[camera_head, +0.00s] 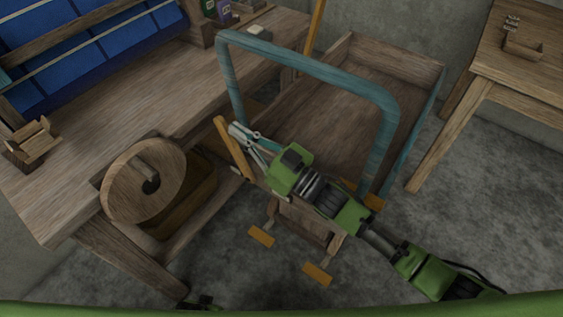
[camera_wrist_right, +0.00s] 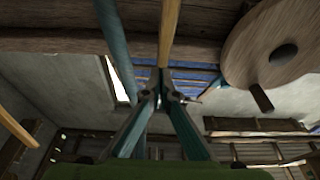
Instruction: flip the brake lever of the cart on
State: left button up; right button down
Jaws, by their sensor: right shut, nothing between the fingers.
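The cart (camera_head: 395,62) is a wooden box with a blue tubular handle (camera_head: 305,64). An orange-yellow wooden lever (camera_head: 241,163), which looks like the brake lever, leans at the cart's near left corner, its upper end tilted left. My right gripper (camera_head: 236,130) is shut and empty, with its fingertips close to the lever's upper part; I cannot tell if they touch. In the wrist view the shut fingers (camera_wrist_right: 160,76) point at a yellowish bar (camera_wrist_right: 170,30), probably the lever.
A wooden bench (camera_head: 130,85) with a round wooden wheel (camera_head: 140,185) stands close on the left. Orange-ended pedals (camera_head: 318,274) are low at the cart's near end. A table (camera_head: 520,70) is at the right. Grey floor (camera_head: 480,180) is open between cart and table.

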jog(key=shift+w+a+f, duration=0.1)
jog(key=shift+w+a, duration=0.25)
jog(key=shift+a, duration=0.1)
pick_arm(q)
jog(key=shift+w+r, duration=0.15)
jog(key=shift+r, duration=0.1)
pick_arm(e)
jog(key=shift+w+a, duration=0.1)
pick_arm(q)
jog(key=shift+d+r, duration=0.1)
pick_arm(e)
jog(key=shift+r, duration=0.2)
jog(key=shift+s+d+f, duration=0.3)
jog(key=shift+d+f, duration=0.05)
jog(key=v, duration=1.1)
jog(key=shift+s+d, duration=0.1)
jog(key=shift+d, duration=0.05)
